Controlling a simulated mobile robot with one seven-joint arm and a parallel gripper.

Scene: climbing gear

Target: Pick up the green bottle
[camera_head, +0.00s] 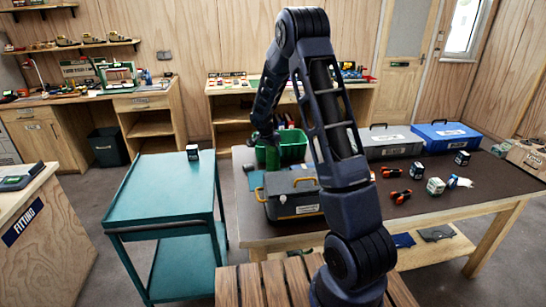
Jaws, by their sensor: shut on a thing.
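The green bottle (272,157) is upright, seen at the lower end of my arm. My gripper (268,139) points down and is shut on the bottle's upper part. The bottle shows in front of a green basket (293,146) and just above or behind a grey toolbox with yellow trim (300,206). I cannot tell whether its base touches anything. The fingers are small and dark here.
The dark-topped table (410,207) also holds grey (388,146) and blue (445,139) cases, small boxes and red-handled tools (400,196). A teal cart (158,205) stands left, with one small dark box (192,153) on its mostly clear top.

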